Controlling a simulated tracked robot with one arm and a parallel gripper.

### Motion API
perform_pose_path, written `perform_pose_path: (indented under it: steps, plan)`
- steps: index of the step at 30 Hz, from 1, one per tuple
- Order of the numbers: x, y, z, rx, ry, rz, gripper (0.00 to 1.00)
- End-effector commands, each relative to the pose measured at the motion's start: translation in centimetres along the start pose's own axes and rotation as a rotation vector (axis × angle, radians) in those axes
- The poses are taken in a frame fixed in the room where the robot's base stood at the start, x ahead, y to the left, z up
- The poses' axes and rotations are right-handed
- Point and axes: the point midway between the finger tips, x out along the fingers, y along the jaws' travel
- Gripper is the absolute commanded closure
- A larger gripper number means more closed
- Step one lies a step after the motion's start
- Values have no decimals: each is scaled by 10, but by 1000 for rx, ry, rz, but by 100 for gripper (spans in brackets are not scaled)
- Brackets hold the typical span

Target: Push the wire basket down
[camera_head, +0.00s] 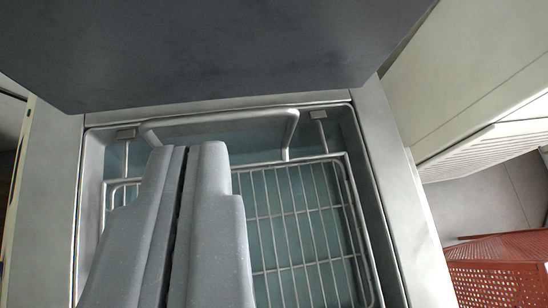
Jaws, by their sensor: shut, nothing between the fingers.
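The wire basket (302,222) is a light metal grid inside a rectangular metal basin (371,190). A raised bar handle (222,118) stands at its far end. My gripper (187,150) is shut and empty. It reaches in from the bottom of the picture over the left part of the basket, with its tips just short of the handle in the picture. I cannot tell whether the tips touch the basket. The gripper hides much of the basket's left side.
A dark grey panel (215,45) stands behind the basin and fills the top of the picture. Pale cabinets (470,70) are at the right. A red perforated crate (500,270) is on the floor at the lower right.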

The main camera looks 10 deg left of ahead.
Motion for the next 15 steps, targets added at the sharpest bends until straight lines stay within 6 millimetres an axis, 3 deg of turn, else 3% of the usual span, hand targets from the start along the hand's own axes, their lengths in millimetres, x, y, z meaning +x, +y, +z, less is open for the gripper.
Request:
perform_pose_path:
  steps: [3, 8, 15]
  plan:
    - [4, 8, 14, -4, 0, -13, 100]
    - [16, 9, 17, -10, 0, -18, 100]
    - [57, 7, 18, -9, -2, -21, 100]
